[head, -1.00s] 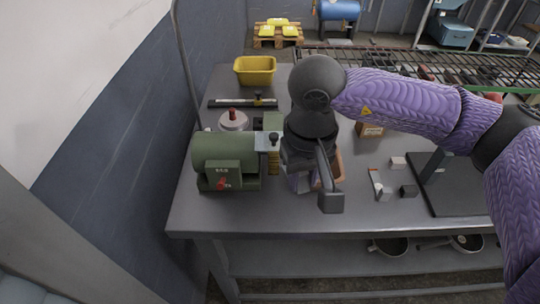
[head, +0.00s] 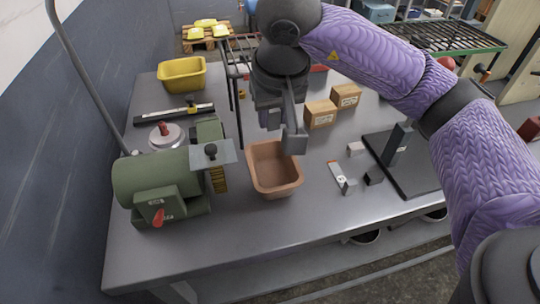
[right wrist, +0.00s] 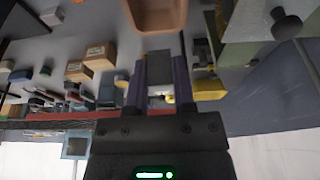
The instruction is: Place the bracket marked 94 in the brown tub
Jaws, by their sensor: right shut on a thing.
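The brown tub (head: 292,188) stands on the table, right of the green machine. In the right wrist view its rim and wall (right wrist: 157,18) show at the top. My right gripper (head: 271,122) is above and just behind the tub in the head view. In the right wrist view its two dark fingers (right wrist: 160,82) are shut on a pale grey piece (right wrist: 159,68), likely a bracket; no number can be read on it. Another grey and white bracket (head: 337,173) lies on the table, its mark too small to read. My left gripper is not in view.
The green machine (head: 150,185) stands at the left with a plate jutting toward the tub. A yellow bin (head: 182,73) and cardboard boxes (head: 320,114) stand farther back. A dark block (head: 373,176) and a black stand (head: 405,165) are at the right. The front table strip is clear.

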